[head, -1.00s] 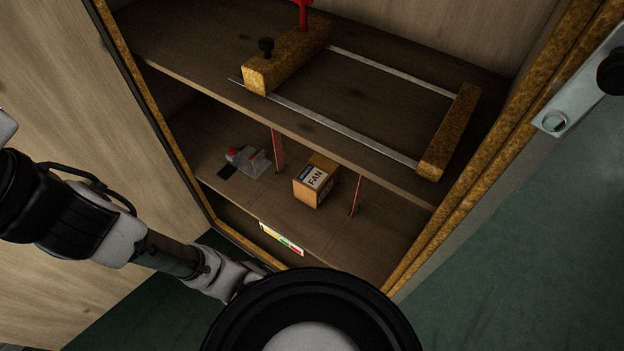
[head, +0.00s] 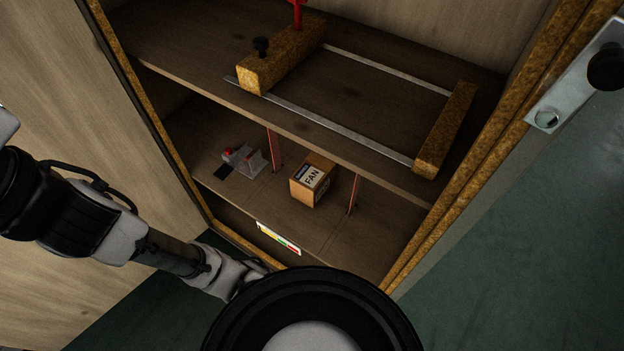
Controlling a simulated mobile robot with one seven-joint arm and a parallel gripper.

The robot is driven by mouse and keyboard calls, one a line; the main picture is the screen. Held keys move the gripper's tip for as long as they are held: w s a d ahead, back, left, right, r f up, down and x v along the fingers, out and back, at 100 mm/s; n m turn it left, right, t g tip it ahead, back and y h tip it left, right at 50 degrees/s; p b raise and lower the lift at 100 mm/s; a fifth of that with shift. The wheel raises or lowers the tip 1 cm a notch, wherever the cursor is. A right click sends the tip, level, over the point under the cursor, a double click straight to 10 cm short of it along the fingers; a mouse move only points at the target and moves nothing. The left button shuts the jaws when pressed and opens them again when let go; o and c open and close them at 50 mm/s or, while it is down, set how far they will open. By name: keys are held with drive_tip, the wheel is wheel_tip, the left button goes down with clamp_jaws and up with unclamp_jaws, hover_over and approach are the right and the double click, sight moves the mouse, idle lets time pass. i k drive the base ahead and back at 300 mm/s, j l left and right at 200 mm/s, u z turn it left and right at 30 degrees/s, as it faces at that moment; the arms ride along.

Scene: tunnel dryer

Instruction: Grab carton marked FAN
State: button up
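The carton marked FAN (head: 312,181) is a small orange-brown box with a white and blue label. It sits on the lower shelf of the cabinet, between two thin reddish upright strips. My arm comes in from the left edge and runs down to the bottom middle, outside the cabinet and below the shelf front. Its end goes out of sight behind a large round black part of my own body, so my gripper does not show.
A clear and grey object with a red part (head: 243,160) lies left of the carton. The upper shelf (head: 190,62) overhangs it, holding a frame of wooden blocks (head: 281,55) and metal rails. Cabinet walls (head: 497,150) bound both sides. A coloured label (head: 278,238) marks the lower shelf's front.

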sight(310, 182)
drive_tip(key=k+j+z, duration=0.15)
drive_tip(key=j, duration=0.25)
drive_tip(key=k+j+z, duration=0.2)
drive_tip(key=j, duration=0.2)
drive_tip(key=k+j+z, duration=0.15)
drive_tip(key=j, duration=0.2)
drive_tip(key=i, duration=0.85)
